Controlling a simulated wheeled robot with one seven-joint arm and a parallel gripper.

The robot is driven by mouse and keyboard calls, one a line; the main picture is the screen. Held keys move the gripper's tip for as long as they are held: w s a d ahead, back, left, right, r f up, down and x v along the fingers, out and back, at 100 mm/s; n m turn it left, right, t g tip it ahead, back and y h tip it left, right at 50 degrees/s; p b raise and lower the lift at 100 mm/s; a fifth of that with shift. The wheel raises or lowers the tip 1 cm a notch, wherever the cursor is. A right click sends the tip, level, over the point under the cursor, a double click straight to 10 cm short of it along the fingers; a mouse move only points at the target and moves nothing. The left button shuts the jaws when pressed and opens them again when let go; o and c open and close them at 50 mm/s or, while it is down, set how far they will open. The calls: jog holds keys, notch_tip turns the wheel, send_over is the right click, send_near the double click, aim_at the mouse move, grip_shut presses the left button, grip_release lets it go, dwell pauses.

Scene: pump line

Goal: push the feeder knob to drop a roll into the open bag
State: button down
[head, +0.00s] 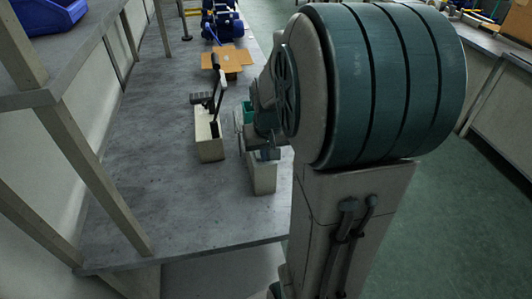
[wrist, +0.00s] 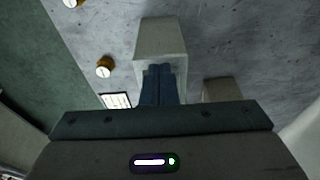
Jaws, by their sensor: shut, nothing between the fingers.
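In the wrist view my gripper (wrist: 163,72) shows its dark blue fingers shut together, with nothing between them. The fingertips overlap the lower part of a pale block (wrist: 160,38); I cannot tell whether they touch it. Two brass round pieces with pale faces, one nearer (wrist: 104,67) and one at the top edge (wrist: 72,3), lie to the left. I cannot tell whether either is the feeder knob. In the head view a pale block (head: 262,178) stands beside my arm's end, which is partly hidden. I cannot make out a roll or an open bag.
A pale box with a black upright lever (head: 209,148) stands on the grey bench (head: 150,190). Behind it are an open cardboard box (head: 232,58) and blue machinery (head: 222,22). Shelf posts line the left. A white card (wrist: 116,100) and another pale block (wrist: 221,90) flank my fingers.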

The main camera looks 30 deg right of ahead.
jog(key=shift+w+d, duration=0.3)
jog(key=shift+w, duration=0.7)
jog(key=shift+w+d, duration=0.3)
jog(key=shift+w, duration=0.75)
jog(key=shift+w+d, duration=0.3)
jog(key=shift+w, duration=0.7)
jog(key=shift+s+a, duration=1.4)
jog(key=shift+s, duration=3.4)
notch_tip(320, 180, up, 8)
jog(key=p, duration=0.5)
